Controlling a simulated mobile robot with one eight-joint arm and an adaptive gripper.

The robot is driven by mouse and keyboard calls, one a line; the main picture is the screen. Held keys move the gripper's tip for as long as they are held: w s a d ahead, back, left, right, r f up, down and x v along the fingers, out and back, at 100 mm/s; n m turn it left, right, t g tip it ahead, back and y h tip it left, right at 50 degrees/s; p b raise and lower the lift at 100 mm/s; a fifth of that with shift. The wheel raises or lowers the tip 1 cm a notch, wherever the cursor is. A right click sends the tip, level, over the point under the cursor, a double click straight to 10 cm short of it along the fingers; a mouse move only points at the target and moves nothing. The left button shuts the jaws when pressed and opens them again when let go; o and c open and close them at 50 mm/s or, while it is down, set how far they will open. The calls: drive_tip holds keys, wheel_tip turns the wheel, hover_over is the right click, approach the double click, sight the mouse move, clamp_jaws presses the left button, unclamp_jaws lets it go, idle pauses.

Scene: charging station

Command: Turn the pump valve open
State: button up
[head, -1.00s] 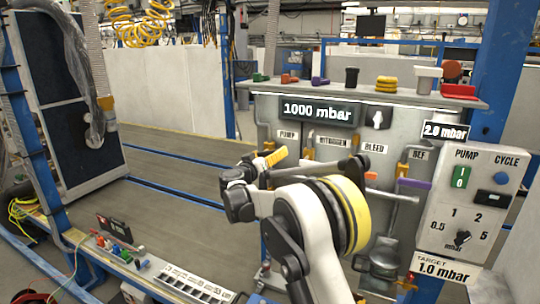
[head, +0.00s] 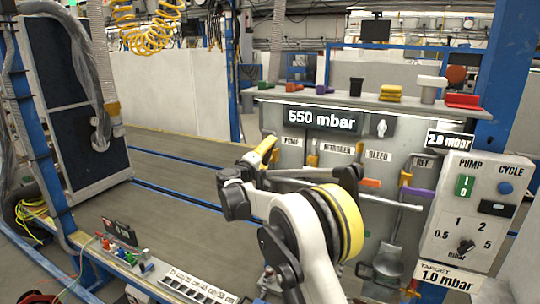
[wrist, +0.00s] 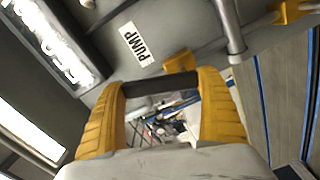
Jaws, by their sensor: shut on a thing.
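The pump valve's dark handle (wrist: 160,85) lies crosswise between the yellow fingertips of my gripper (wrist: 161,88) in the wrist view, close to the PUMP label (wrist: 136,44). My gripper is shut on this handle. In the head view my gripper (head: 264,149) is at the left of the grey panel, just left of the PUMP label (head: 292,142). There the valve itself is mostly hidden by my gripper and arm. The large display (head: 321,120) above reads 550 mbar.
Right of my gripper are the NITROGEN (head: 334,149) and BLEED (head: 379,155) labels and a purple handle (head: 418,194) below REF. A control box (head: 470,215) stands at the right; its sign (head: 449,275) reads target 1.0 mbar. Small parts line the shelf above.

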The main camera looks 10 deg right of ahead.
drive_tip(key=shift+w+a+n, duration=0.2)
drive_tip(key=shift+a+n, duration=0.05)
drive_tip(key=shift+n, duration=0.65)
drive_tip(key=shift+w+a+n, duration=0.15)
drive_tip(key=shift+a+n, duration=0.1)
drive_tip(key=shift+n, duration=0.65)
drive_tip(key=o, duration=1.2)
drive_tip(key=shift+a, duration=0.1)
drive_tip(key=shift+o, duration=0.2)
drive_tip(key=v, duration=1.2)
